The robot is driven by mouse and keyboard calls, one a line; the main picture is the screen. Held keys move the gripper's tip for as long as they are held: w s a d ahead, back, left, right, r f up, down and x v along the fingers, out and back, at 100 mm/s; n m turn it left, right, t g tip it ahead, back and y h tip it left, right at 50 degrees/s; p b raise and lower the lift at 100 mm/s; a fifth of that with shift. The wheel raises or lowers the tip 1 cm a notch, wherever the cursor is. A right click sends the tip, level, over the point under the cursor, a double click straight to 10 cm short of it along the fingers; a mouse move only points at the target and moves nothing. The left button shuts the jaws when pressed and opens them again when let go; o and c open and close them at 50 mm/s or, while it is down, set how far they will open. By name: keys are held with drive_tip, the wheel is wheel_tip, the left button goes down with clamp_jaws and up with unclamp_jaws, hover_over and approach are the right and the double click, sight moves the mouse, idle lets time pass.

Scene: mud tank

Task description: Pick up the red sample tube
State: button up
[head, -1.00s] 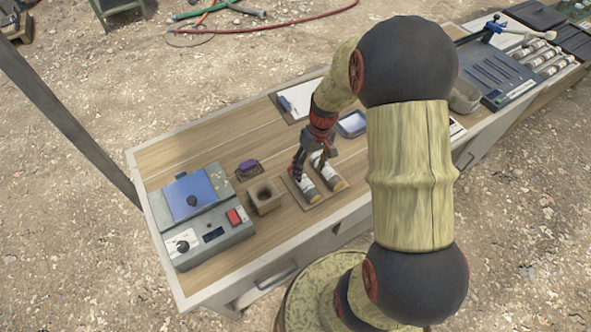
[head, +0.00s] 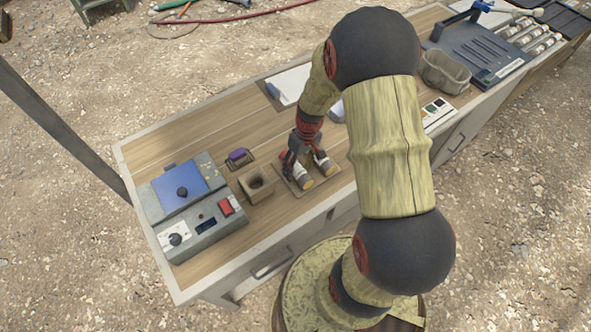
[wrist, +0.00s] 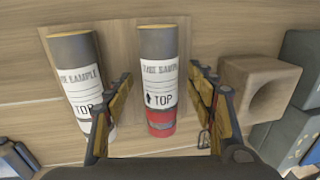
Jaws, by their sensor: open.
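The red sample tube (wrist: 160,85) lies on a flat wooden board (wrist: 122,60). It has a white label, a grey and yellow far end and a red band at the end near my gripper. A similar tube with a white near end (wrist: 78,85) lies to its left. My gripper (wrist: 159,78) is open, with one finger on each side of the red tube; I cannot tell whether either touches it. In the head view my gripper (head: 304,160) is low over the tubes and hides part of them. The red tube's yellow end (head: 306,184) shows there.
A hollow wooden block (head: 257,186) stands left of the board. A grey device with a blue lid (head: 180,190) and a purple item (head: 238,155) are farther left. A tan container (head: 445,72) and a dark case (head: 480,55) stand to the right.

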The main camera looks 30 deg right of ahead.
drive_tip(key=shift+f, duration=0.1)
drive_tip(key=c, duration=0.3)
drive_tip(key=c, duration=1.1)
clamp_jaws()
